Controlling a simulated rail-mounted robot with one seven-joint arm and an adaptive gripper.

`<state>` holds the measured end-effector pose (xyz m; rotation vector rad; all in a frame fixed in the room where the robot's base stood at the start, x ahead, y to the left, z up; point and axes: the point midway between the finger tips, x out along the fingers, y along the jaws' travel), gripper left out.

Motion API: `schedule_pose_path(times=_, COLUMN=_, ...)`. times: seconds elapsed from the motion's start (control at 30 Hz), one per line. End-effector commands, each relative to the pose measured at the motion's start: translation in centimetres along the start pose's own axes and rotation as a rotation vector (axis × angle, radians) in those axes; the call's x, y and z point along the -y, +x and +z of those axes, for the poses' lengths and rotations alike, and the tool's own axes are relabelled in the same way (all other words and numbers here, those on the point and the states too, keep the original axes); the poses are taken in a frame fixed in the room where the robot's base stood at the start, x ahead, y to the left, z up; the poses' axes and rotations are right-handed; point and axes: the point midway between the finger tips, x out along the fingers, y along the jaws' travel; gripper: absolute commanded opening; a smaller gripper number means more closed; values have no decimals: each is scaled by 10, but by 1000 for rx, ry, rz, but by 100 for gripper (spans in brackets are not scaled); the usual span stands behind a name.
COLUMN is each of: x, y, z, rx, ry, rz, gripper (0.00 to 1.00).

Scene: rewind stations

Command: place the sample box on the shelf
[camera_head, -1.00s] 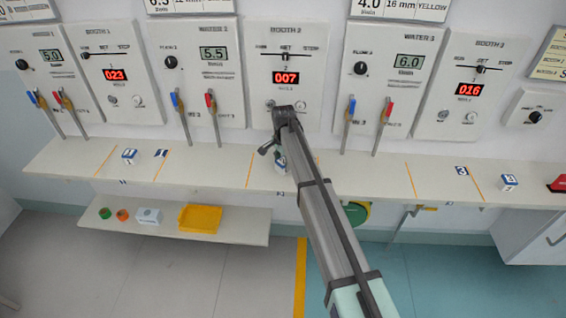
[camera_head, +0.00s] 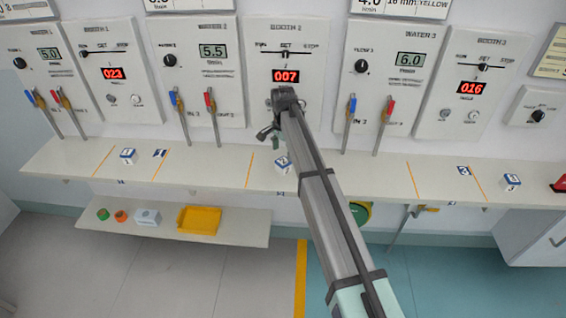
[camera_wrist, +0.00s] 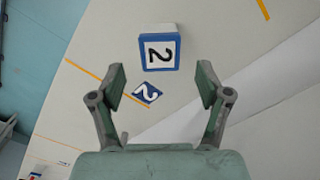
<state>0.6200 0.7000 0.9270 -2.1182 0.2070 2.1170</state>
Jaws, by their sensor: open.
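A small white and blue sample box marked 2 (camera_head: 283,164) sits on the long counter shelf (camera_head: 225,163) below the middle booth panel. In the wrist view the box (camera_wrist: 160,48) lies ahead of the fingers, next to a flat blue number 2 label (camera_wrist: 147,93) on the surface. My gripper (camera_wrist: 160,85) is open and empty, with the box beyond its fingertips and apart from them. In the head view my gripper (camera_head: 267,133) is above the counter, just left of the box. Similar boxes stand at the left (camera_head: 128,155) and right (camera_head: 511,181).
A lower shelf (camera_head: 245,228) holds a yellow tray (camera_head: 199,220), a white box (camera_head: 147,217), and green and orange round items. Levers (camera_head: 213,117) and panels line the wall behind the counter. A red object (camera_head: 559,184) is at the far right.

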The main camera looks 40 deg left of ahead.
Motion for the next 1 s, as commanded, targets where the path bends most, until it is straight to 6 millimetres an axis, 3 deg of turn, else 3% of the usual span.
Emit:
schedule_pose_path(times=0.3, x=1, y=-50, z=0, rx=-1, ry=0, rz=-2, gripper=76)
schedule_pose_path(times=0.5, x=0, y=-62, z=0, rx=0, ry=0, rz=0, gripper=76)
schedule_pose_path(times=0.83, x=-1, y=-61, z=2, rx=0, ry=1, rz=3, gripper=76)
schedule_pose_path(times=1.0, x=-26, y=-29, z=30, rx=1, ry=28, rz=56, gripper=76)
